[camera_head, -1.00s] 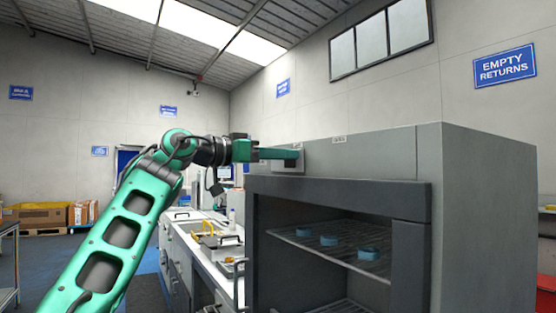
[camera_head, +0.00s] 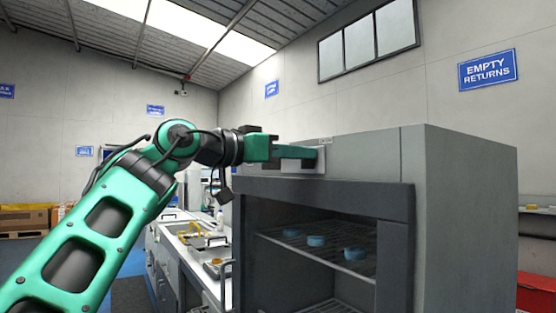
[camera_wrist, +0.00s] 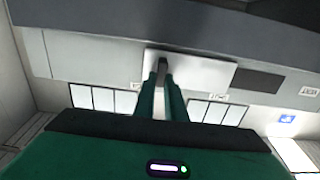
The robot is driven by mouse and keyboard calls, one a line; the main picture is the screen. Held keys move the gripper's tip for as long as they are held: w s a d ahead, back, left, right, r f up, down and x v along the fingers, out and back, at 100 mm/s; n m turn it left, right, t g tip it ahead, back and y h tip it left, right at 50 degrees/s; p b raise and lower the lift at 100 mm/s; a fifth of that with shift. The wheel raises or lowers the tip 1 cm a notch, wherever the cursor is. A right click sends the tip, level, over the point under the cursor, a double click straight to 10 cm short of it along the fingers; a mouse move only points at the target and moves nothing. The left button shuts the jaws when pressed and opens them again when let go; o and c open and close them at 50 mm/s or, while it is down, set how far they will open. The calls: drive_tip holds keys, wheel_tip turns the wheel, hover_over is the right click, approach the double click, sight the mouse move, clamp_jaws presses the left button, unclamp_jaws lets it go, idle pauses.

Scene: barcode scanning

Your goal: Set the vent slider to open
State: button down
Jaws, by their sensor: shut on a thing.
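The vent slider is a pale plate with a dark knob on the upper front of the grey oven-like cabinet. The slider plate (camera_head: 302,164) shows at the end of my arm in the head view, and it fills the middle in the wrist view (camera_wrist: 205,72). My gripper (camera_wrist: 162,76) is shut on the slider's dark knob (camera_wrist: 162,66). In the head view my gripper (camera_head: 297,152) reaches across the cabinet front and partly hides the slider. A dark slot (camera_wrist: 262,80) shows beside the plate in the wrist view. The small labels are too small to read.
The cabinet (camera_head: 465,220) has a dark-framed opening below the slider. Blue round items (camera_head: 316,241) sit on its wire shelf. A counter with trays (camera_head: 200,240) stands to the left behind my arm. A small label (camera_head: 325,141) is above the slider.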

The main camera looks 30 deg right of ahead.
drive_tip(key=shift+s, duration=1.6)
drive_tip(key=c, duration=1.8)
unclamp_jaws()
drive_tip(key=shift+s, duration=0.1)
drive_tip(key=shift+a, duration=0.5)
drive_tip(key=a, duration=0.9)
drive_tip(key=shift+a, duration=0.4)
